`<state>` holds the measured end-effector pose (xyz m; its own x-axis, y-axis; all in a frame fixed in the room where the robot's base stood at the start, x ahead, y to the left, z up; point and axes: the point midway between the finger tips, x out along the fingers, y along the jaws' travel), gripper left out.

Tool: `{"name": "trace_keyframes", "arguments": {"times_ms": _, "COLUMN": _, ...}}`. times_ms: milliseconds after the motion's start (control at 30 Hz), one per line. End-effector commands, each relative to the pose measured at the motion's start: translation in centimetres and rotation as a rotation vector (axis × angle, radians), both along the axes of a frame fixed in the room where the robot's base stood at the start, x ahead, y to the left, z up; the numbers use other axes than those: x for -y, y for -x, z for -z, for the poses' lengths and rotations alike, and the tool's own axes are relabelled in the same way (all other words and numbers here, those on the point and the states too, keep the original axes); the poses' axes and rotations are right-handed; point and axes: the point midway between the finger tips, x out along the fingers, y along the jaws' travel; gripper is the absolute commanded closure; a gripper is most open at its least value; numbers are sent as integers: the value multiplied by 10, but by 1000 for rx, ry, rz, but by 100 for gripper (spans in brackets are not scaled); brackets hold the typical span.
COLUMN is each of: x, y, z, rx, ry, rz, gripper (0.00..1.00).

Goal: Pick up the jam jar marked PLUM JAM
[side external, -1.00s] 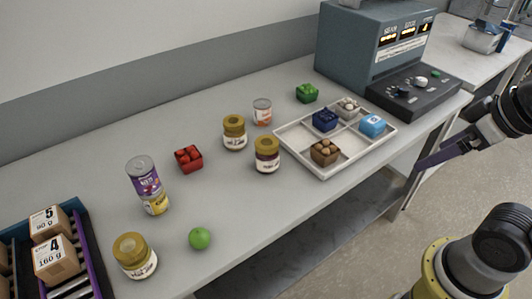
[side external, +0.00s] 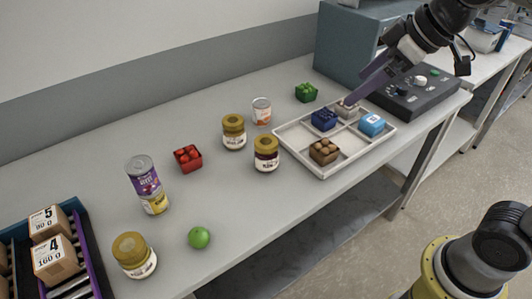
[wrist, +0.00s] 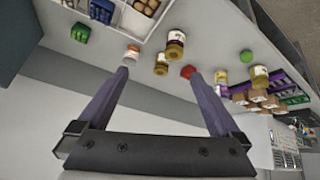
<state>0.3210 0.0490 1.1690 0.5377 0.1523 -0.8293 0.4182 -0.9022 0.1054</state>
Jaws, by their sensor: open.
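Several gold-lidded jars stand upright on the grey bench. The jar with dark contents (side external: 266,153), beside the tray's left edge, looks like the plum jam; its label is too small to read surely. It also shows in the wrist view (wrist: 175,45). A paler jar (side external: 234,132) stands just behind it, and another pale jar (side external: 134,254) stands at the front left. My gripper (side external: 358,92) is above the tray's back right, well right of the dark jar. In the wrist view my gripper (wrist: 160,72) has its purple fingers wide apart with nothing held.
A white divided tray (side external: 322,175) holds several small baskets and boxes. A small can (side external: 262,110), a red basket (side external: 187,158), stacked cans (side external: 146,183), a green ball (side external: 199,238) and a green basket (side external: 306,92) stand around. The grey machine (side external: 345,45) is at the back right.

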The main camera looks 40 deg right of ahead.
Motion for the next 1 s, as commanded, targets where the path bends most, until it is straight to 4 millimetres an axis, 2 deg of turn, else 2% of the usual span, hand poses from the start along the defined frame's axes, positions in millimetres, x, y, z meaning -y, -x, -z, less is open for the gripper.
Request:
{"name": "trace_keyframes", "arguments": {"times_ms": 33, "x": -11, "y": -25, "z": 6, "rx": -19, "ry": 3, "rz": -41, "gripper": 0}}
{"name": "trace_keyframes", "arguments": {"times_ms": 100, "x": -25, "y": -55, "z": 14, "rx": -36, "ry": 7, "rz": -92, "gripper": 0}}
{"name": "trace_keyframes", "arguments": {"times_ms": 200, "x": -45, "y": -92, "z": 34, "rx": -71, "ry": 7, "rz": -149, "gripper": 0}}
{"name": "trace_keyframes", "arguments": {"times_ms": 300, "x": -63, "y": -117, "z": 60, "rx": -117, "ry": 3, "rz": -181, "gripper": 0}}
{"name": "trace_keyframes", "arguments": {"times_ms": 400, "x": -75, "y": -129, "z": 85, "rx": -164, "ry": 2, "rz": -196, "gripper": 0}}
{"name": "trace_keyframes", "arguments": {"times_ms": 500, "x": -82, "y": -130, "z": 104, "rx": -204, "ry": 8, "rz": -208, "gripper": 0}}
{"name": "trace_keyframes", "arguments": {"times_ms": 667, "x": -88, "y": -132, "z": 121, "rx": -223, "ry": 10, "rz": -218, "gripper": 0}}
{"name": "trace_keyframes", "arguments": {"times_ms": 1000, "x": -101, "y": -149, "z": 177, "rx": -223, "ry": 11, "rz": -216, "gripper": 0}}
